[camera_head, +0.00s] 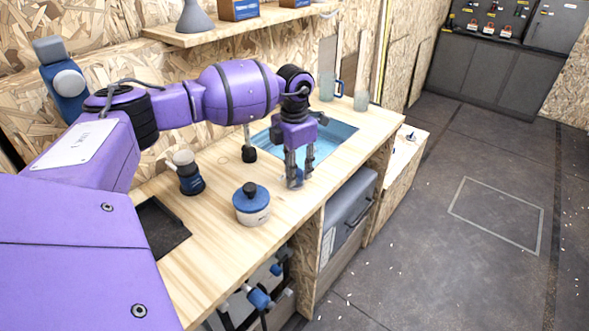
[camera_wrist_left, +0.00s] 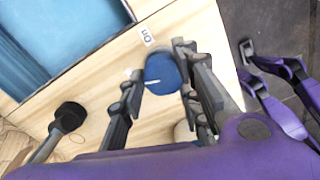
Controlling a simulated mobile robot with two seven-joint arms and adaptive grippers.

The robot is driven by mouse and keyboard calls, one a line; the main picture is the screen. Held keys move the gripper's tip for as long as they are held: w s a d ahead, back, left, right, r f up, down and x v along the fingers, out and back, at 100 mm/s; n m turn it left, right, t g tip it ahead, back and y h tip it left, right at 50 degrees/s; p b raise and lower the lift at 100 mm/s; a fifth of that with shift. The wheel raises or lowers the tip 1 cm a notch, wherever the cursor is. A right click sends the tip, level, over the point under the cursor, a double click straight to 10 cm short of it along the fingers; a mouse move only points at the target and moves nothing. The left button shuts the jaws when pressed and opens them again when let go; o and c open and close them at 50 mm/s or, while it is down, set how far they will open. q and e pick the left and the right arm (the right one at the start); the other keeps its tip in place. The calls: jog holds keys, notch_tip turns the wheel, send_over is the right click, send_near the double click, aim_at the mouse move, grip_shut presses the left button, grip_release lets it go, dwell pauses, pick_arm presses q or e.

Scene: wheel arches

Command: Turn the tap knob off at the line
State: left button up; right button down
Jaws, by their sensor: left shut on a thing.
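The tap knob (camera_wrist_left: 160,75) is a round blue knob on the wooden counter, with a short white line on its top. My left gripper (camera_head: 296,184) reaches down to the counter in front of the basin, shut on the knob, with a finger on each side (camera_wrist_left: 160,84).
The blue basin (camera_head: 338,141) lies just behind my left gripper. A black tap base (camera_wrist_left: 70,116) stands beside it. A white pot with a blue lid (camera_head: 251,205) and a dark jar (camera_head: 190,180) stand close by. The counter's front edge is near.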

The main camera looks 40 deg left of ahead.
pick_arm(q)
jog(key=shift+a+r, duration=0.1)
jog(key=shift+a, duration=0.15)
jog(key=o, duration=1.1)
jog(key=shift+c, duration=0.2)
jog(key=shift+d+r, duration=0.1)
jog(key=shift+r, duration=0.1)
notch_tip(320, 180, up, 12)
jog(key=shift+f, duration=0.25)
jog(key=shift+f, duration=0.15)
